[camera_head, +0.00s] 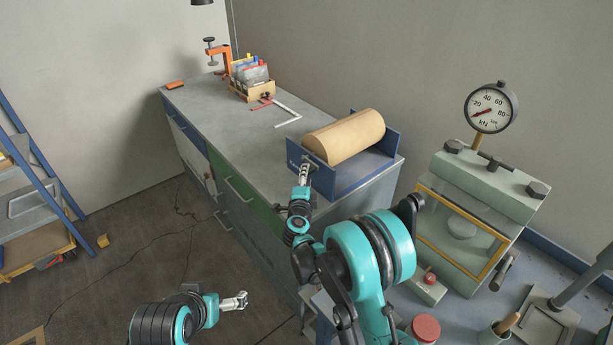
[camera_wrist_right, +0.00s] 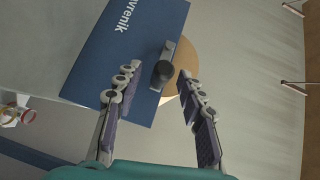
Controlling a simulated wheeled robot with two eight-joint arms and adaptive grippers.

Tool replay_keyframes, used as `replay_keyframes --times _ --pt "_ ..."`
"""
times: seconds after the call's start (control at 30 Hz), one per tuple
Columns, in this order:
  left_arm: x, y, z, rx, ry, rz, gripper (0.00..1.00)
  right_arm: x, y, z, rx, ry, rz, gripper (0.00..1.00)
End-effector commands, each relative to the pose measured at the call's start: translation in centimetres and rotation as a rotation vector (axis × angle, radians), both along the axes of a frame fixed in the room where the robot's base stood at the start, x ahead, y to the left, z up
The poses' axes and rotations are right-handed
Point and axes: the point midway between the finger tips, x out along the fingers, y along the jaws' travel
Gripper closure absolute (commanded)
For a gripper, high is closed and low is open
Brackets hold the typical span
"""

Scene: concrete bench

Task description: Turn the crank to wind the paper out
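A brown paper roll (camera_head: 344,137) lies in a blue dispenser (camera_head: 377,163) at the bench's near right end. In the right wrist view, the dispenser's blue side plate (camera_wrist_right: 130,50) carries a crank with a dark knob (camera_wrist_right: 162,72); part of the brown roll (camera_wrist_right: 182,66) shows behind it. My right gripper (camera_head: 304,172) is at this side plate. In its wrist view, the fingers (camera_wrist_right: 156,82) are spread either side of the knob, with gaps visible. My left gripper (camera_head: 236,301) is low over the floor, away from the bench; its finger opening is too small to judge.
An orange clamp (camera_head: 220,55) and a box of bags (camera_head: 252,88) stand at the bench's far end. A green press with a gauge (camera_head: 490,107) stands at right. The bench middle (camera_head: 222,115) is mostly clear.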

Motion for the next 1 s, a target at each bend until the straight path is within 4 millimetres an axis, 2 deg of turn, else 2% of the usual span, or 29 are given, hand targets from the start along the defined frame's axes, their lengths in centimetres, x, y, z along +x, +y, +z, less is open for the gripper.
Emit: replay_keyframes --times 0.1,0.2,0.47,0.6,0.63,1.0 --pt "0.0 0.0 -0.5 0.000 0.000 0.000 0.00 1.4 -0.2 -0.2 -0.001 0.000 0.001 0.60" --pt "0.0 0.0 -0.6 0.000 0.000 0.000 0.00 1.9 -0.3 -0.2 -0.001 -0.001 0.001 0.60" --pt "0.0 0.0 -0.6 0.000 0.000 0.000 0.00 2.1 -0.3 -0.1 -0.001 -0.001 0.002 0.60" --pt "0.0 0.0 -0.6 0.000 0.000 0.000 0.00 2.1 -0.3 -0.1 -0.001 -0.001 0.002 0.95" --pt "0.0 0.0 -0.6 0.000 0.000 0.000 0.00 2.1 -0.3 -0.1 -0.001 -0.001 0.002 1.00" --pt "0.0 0.0 -0.2 0.000 0.000 0.000 0.00 2.0 -0.3 0.2 -0.016 0.019 0.002 1.00"
